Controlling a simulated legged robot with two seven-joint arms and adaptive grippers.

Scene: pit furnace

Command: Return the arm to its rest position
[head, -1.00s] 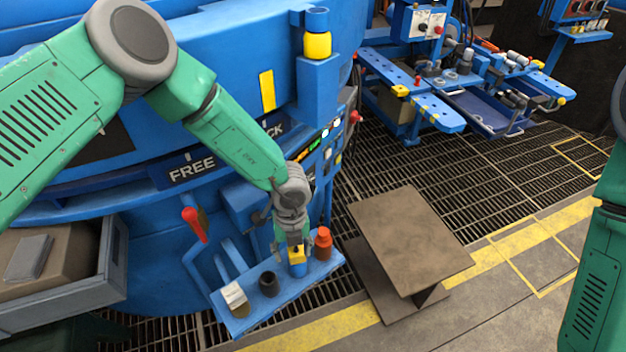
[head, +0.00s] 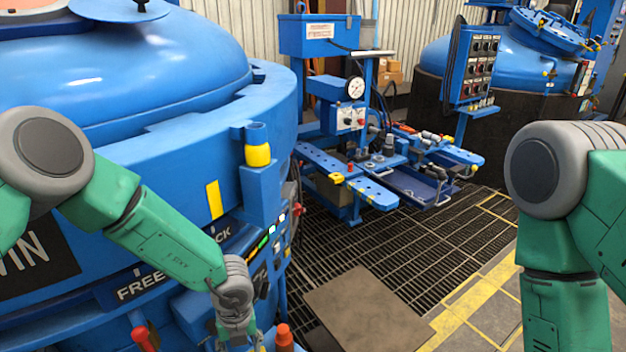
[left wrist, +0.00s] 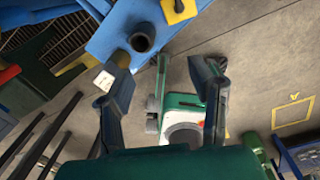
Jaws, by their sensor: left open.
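In the head view my left gripper (head: 240,340) is at the bottom edge, in front of the blue furnace and left of a red-orange bottle-like thing (head: 284,338); its fingertips are cut off. In the left wrist view my left gripper (left wrist: 163,70) is open, its two dark fingers wide apart with nothing held. Beyond them are the blue shelf (left wrist: 110,35), a black cup (left wrist: 142,38) and a yellow-topped piece (left wrist: 178,8), all apart from the fingers. My right arm shows at the right of the head view, but its gripper is out of frame.
The blue furnace (head: 130,90) fills the left, with a red-knobbed lever (head: 143,340) low down. A blue workbench (head: 370,185) with tools is behind. Grating floor (head: 400,250) between them is open.

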